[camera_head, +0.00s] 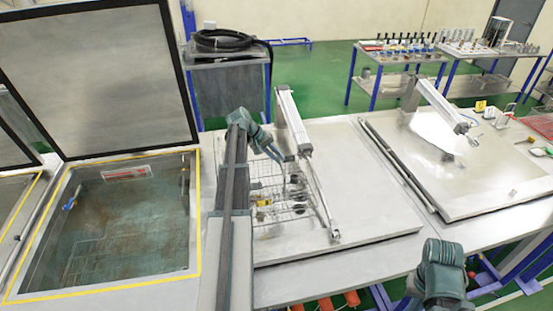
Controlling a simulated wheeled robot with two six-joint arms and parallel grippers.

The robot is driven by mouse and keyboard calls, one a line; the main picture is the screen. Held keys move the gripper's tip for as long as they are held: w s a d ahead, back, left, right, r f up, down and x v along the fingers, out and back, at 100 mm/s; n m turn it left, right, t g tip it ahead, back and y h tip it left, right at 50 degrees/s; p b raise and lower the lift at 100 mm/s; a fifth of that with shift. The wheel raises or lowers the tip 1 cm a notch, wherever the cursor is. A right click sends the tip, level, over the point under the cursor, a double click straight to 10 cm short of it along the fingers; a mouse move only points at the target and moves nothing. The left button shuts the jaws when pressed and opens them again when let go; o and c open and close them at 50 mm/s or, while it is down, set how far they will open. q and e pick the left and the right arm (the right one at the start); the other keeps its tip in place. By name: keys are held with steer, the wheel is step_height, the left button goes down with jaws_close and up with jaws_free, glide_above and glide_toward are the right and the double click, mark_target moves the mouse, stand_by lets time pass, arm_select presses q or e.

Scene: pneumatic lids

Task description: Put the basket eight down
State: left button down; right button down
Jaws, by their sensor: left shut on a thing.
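The wire basket (263,212) is in the middle of the view, over the left part of the closed grey lid. It holds several small dark and metallic parts and a yellow piece. My left gripper (279,156) is at the basket's far side and shut on it. My dark arm link hides the basket's left edge. I cannot tell whether the basket's bottom touches the lid. Of my right arm, only a teal link shows at the lower right; its gripper is out of view.
An open tank (130,225) with a yellow-edged rim and murky liquid is at the left, its lid (95,75) raised. A pneumatic cylinder (294,122) and rod stand right beside the basket. The middle lid (372,212) is bare at right. Another closed lid (480,170) lies farther right.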

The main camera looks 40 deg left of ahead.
arm_select(q)
step_height(320, 180, down, 3)
steer(key=shift+r+b, duration=0.15)
steer(key=shift+b, duration=0.95)
steer(key=c, duration=0.9)
jaws_free()
steer(key=shift+s+r, duration=0.1)
steer(key=p+v, duration=0.6)
steer(key=v, duration=0.1)
steer(key=shift+s+r, duration=0.15)
